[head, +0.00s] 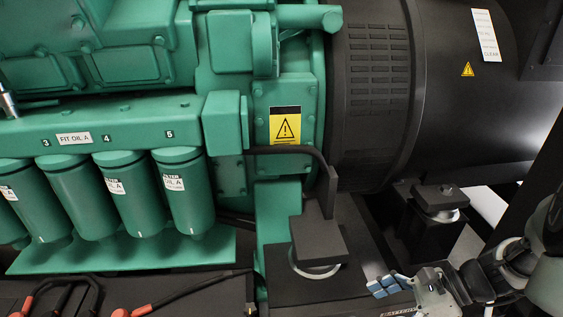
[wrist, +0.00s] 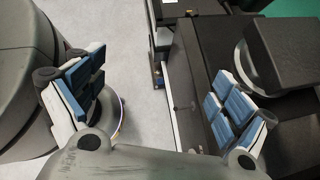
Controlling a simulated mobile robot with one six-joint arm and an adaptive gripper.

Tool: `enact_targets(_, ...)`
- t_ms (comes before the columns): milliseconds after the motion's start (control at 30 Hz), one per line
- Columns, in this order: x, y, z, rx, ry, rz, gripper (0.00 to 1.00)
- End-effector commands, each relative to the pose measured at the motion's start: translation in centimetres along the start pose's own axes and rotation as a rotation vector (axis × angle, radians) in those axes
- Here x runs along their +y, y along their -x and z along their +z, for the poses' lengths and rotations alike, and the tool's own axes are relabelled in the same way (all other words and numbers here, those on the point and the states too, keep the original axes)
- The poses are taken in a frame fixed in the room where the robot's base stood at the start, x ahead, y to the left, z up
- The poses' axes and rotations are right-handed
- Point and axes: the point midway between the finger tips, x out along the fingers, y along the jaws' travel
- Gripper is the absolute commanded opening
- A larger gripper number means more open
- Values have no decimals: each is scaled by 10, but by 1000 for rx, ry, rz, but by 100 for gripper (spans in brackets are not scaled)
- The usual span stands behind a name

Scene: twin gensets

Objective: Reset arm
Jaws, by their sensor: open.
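My gripper (head: 408,288) shows at the lower right of the head view, with blue pads on its fingers. The wrist view shows my gripper (wrist: 155,95) with its two fingers wide apart and nothing between them. Grey floor and the edge of a black frame (wrist: 185,95) lie beyond the gap. In the head view the gripper is in front of the genset's base, to the right of a black mount block (head: 318,240). Part of the gripper is cut off by the bottom edge.
The green engine (head: 120,130) carries several green oil filters (head: 128,190). The black generator housing (head: 460,100) is at the right, with a second mount (head: 440,200) below it. Black cables with red ends (head: 140,311) lie at the lower left. Clear floor (wrist: 120,30) shows in the wrist view.

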Motion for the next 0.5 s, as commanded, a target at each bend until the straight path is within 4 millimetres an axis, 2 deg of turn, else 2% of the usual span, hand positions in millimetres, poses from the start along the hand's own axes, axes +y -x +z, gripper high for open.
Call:
enact_targets(33, 9, 1, 19, 75, 124, 28, 93)
enact_targets(200, 43, 4, 60, 303, 534, 129, 93)
enact_targets(500, 98, 20, 108, 674, 1270, 277, 93)
